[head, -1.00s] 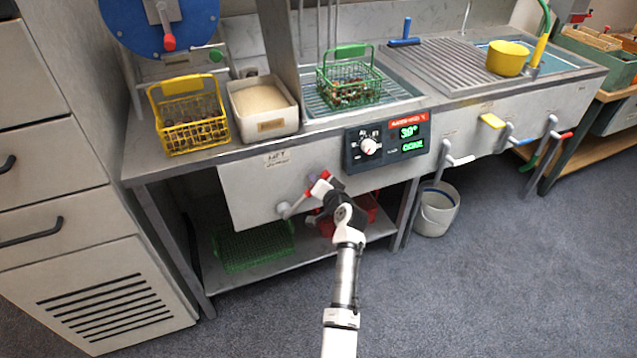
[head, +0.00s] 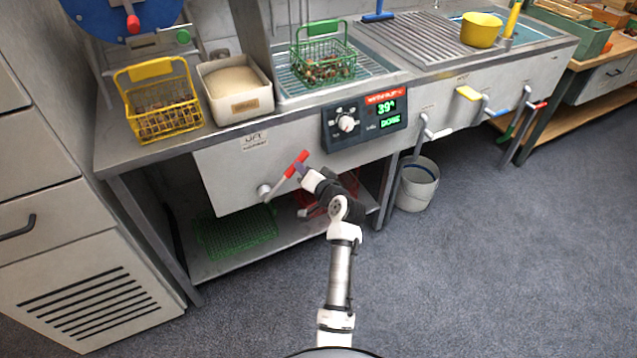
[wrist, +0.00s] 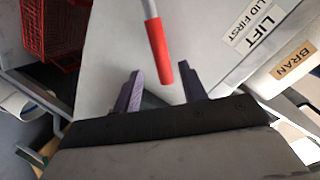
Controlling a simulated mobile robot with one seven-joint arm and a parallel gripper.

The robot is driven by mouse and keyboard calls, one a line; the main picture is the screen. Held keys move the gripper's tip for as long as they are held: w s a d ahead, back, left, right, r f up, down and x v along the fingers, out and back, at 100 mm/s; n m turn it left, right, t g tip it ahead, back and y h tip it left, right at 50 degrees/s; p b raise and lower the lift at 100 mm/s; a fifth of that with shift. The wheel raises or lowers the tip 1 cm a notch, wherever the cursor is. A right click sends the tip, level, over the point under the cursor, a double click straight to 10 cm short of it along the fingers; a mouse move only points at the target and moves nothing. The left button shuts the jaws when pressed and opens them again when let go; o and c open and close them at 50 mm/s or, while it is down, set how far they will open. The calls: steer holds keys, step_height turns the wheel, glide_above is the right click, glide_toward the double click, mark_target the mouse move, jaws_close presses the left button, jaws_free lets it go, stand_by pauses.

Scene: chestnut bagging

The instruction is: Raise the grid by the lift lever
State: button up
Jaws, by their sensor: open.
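The lift lever has a red handle (head: 295,164) on a grey arm, sticking up and right from a pivot on the counter's front panel, below the LIFT label (head: 254,140). In the wrist view the red handle (wrist: 160,52) reaches down toward the gap between my purple fingers. My gripper (wrist: 162,88) is open and not closed on the handle. In the head view my gripper (head: 303,172) is beside the handle's right side. The slatted grid (head: 290,88) shows in the sink, with a green wire basket (head: 322,62) of chestnuts standing over it.
A yellow basket (head: 160,105) of chestnuts and a bran box (head: 235,92) stand left of the sink. A control panel (head: 365,115) reads 39° and DONE. Other levers, a white bucket (head: 418,185) and a lower shelf with a green crate (head: 238,232) are nearby. Floor at right is clear.

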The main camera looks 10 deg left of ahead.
steer(key=v, duration=0.7)
steer(key=shift+b, duration=0.35)
steer(key=shift+d, duration=0.1)
